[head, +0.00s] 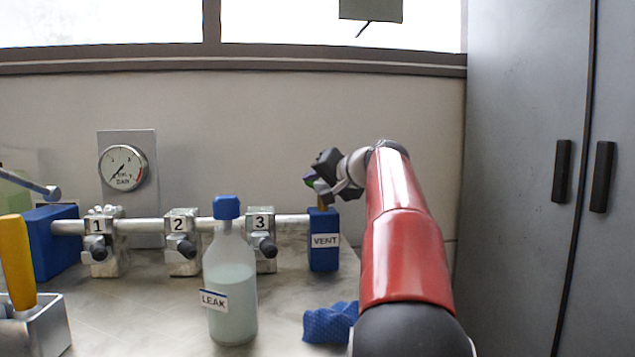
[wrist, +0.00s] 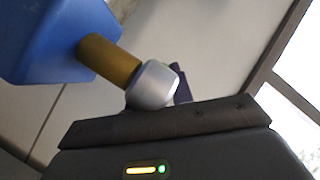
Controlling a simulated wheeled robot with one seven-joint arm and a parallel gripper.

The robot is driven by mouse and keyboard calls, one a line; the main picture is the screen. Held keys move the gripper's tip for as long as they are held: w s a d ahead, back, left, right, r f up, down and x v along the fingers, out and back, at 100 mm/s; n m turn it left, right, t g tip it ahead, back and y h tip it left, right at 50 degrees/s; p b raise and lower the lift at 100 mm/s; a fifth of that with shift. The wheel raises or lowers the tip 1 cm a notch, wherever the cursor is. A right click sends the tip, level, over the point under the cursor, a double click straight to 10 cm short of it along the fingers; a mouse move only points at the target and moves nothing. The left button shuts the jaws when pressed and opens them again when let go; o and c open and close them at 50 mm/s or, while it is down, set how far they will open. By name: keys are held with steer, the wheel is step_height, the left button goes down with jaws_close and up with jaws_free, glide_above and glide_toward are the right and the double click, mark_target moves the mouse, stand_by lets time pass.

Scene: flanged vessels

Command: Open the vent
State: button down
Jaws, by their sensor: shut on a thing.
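The vent is a blue block (head: 324,256) labelled VENT at the right end of the pipe. In the wrist view the blue block (wrist: 48,38) carries a brass stem (wrist: 109,61) with a rounded silver knob (wrist: 153,85) on its end. My gripper (head: 321,188) is above the block in the head view, shut on the knob. In the wrist view a dark finger shows behind the knob; the other finger cannot be made out. The knob's grip is mostly hidden in the head view.
Three numbered valves, 1 (head: 103,246), 2 (head: 182,245) and 3 (head: 262,240), sit along the pipe (head: 148,226). A round gauge (head: 124,168) is behind. A LEAK bottle (head: 230,288) and a blue cloth (head: 330,323) stand in front. A yellow handle (head: 17,262) is at left.

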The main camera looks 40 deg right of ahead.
steer(key=shift+s+d+m+h, duration=0.1)
steer(key=shift+m+h, duration=0.6)
steer(key=shift+h, duration=0.4)
steer(key=shift+s+d+m+g+h, duration=0.3)
steer(key=shift+d+m+h, duration=0.1)
steer(key=shift+m+h, duration=0.35)
steer(key=c, duration=1.2)
jaws_free()
steer(key=shift+b+v, duration=0.75)
steer(key=shift+v, duration=3.1)
